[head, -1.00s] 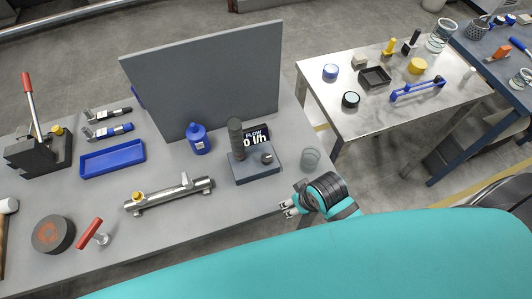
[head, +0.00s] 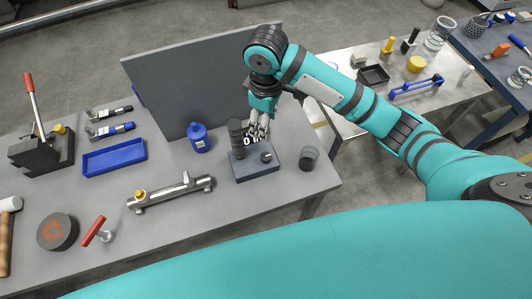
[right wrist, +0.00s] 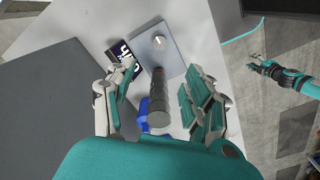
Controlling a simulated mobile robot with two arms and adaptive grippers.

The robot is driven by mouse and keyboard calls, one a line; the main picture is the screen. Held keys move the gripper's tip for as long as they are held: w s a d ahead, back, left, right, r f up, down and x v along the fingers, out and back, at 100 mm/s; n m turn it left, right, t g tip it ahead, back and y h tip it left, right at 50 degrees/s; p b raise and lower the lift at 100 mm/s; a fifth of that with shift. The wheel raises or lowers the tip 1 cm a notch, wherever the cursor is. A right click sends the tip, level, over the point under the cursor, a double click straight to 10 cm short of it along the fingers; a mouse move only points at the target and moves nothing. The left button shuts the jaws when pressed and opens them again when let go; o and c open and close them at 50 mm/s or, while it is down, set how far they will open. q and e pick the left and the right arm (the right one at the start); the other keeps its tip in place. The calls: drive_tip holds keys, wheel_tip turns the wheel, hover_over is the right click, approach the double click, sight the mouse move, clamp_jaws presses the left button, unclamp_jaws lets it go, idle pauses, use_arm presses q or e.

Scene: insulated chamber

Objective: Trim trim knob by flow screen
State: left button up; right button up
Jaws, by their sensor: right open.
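The trim knob (head: 266,157) is a small round grey knob on top of a blue-grey block (head: 243,172). It also shows in the right wrist view (right wrist: 158,41). My right gripper (head: 259,136) is open and empty above the screen and block, apart from the knob. In the right wrist view its spread fingers (right wrist: 160,80) flank a dark ribbed post. My left gripper (right wrist: 256,61) shows small, away from the block.
The dark ribbed post (head: 236,138) stands upright on the block's left side, close to my right fingers. A grey panel (head: 190,85) rises behind. A metal cylinder (head: 165,195) lies front left.

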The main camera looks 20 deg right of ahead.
sight(266, 156)
wheel_tip(266, 156, down, 16)
drive_tip(key=p, duration=0.3)
drive_tip(key=shift+r, duration=0.25)
drive_tip(key=shift+f, duration=0.8)
drive_tip(key=shift+c, duration=0.3)
clamp_jaws()
